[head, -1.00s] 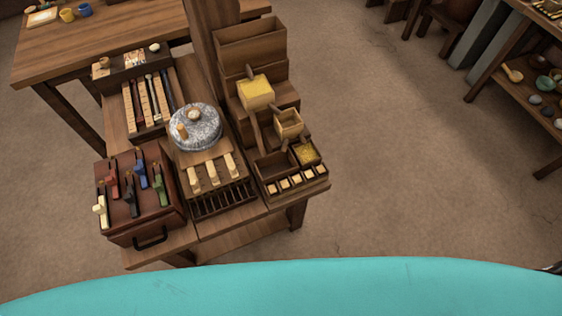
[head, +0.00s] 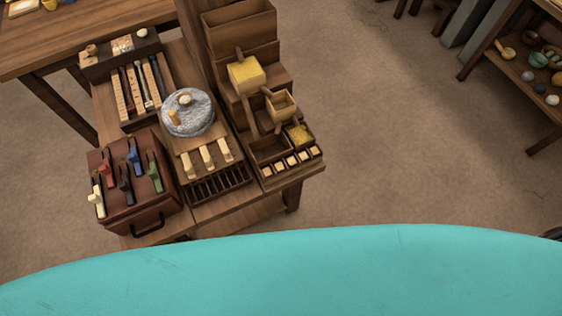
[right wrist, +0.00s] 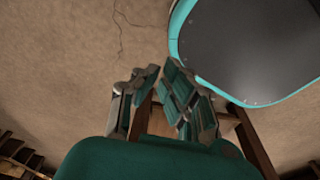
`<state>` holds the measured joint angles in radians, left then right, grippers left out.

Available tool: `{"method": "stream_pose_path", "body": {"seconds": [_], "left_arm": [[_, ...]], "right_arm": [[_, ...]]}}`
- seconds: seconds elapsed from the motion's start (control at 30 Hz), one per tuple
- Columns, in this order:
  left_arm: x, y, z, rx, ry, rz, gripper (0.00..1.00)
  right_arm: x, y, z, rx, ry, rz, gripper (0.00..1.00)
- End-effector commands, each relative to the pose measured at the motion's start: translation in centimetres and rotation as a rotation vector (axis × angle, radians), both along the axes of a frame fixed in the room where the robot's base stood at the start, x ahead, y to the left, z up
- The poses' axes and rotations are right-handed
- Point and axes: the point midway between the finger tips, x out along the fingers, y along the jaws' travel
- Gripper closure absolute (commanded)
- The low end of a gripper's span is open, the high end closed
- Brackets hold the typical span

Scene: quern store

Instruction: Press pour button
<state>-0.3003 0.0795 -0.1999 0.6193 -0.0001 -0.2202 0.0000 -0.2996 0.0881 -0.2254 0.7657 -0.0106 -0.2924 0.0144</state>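A tiered wooden dispenser (head: 243,52) stands on the bench in the head view, with a hopper of yellow grain (head: 247,76) and a smaller hopper (head: 281,104). A row of several small pale square buttons (head: 292,162) runs along its front edge. No label is readable, so I cannot tell which one is the pour button. My right gripper (right wrist: 161,72) shows in the right wrist view, with a narrow gap between its fingers and nothing held. It points over the floor, and no button shows near it. My left gripper is in neither view.
Left of the dispenser are a round grey millstone (head: 188,113), pale wooden keys (head: 207,154) and a red-brown box (head: 134,190) with coloured levers. A shelf (head: 519,66) with bowls stands at upper right. Open floor (head: 400,150) lies right of the bench.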

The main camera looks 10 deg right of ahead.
Motion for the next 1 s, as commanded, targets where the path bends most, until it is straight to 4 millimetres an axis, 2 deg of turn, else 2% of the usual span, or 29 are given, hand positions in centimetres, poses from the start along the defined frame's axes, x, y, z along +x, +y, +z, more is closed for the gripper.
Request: {"method": "stream_pose_path", "body": {"seconds": [0.03, 0.17, 0.2, 0.27, 0.4, 0.5, 0.6, 0.73, 0.83, 1.0], "left_arm": [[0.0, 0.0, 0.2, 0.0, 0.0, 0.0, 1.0], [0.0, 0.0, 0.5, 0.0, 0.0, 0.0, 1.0], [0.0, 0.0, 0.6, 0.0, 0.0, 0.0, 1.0], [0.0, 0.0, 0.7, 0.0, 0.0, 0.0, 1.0], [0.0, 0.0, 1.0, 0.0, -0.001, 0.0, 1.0], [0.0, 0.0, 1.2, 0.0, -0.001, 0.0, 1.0], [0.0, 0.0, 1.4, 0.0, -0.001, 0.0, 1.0], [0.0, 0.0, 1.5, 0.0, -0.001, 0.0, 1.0], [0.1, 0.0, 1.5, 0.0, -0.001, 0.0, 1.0], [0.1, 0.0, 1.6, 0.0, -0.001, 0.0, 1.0]], "right_arm": [[3.0, 0.9, 1.4, 0.011, -0.044, 0.012, 1.0], [10.3, 3.8, 5.9, 0.038, -0.15, 0.044, 1.0], [12.4, 4.7, 7.7, 0.046, -0.182, 0.052, 1.0], [15.3, 6.1, 10.5, 0.061, -0.231, 0.065, 1.0], [20.9, 9.4, 18.1, 0.096, -0.347, 0.089, 1.0], [23.6, 11.4, 23.8, 0.124, -0.422, 0.101, 1.0], [25.3, 12.9, 29.1, 0.149, -0.488, 0.109, 1.0], [26.4, 14.2, 34.3, 0.175, -0.548, 0.113, 1.0], [26.6, 14.7, 36.7, 0.189, -0.576, 0.113, 1.0], [26.7, 14.9, 38.1, 0.196, -0.592, 0.114, 1.0]]}}
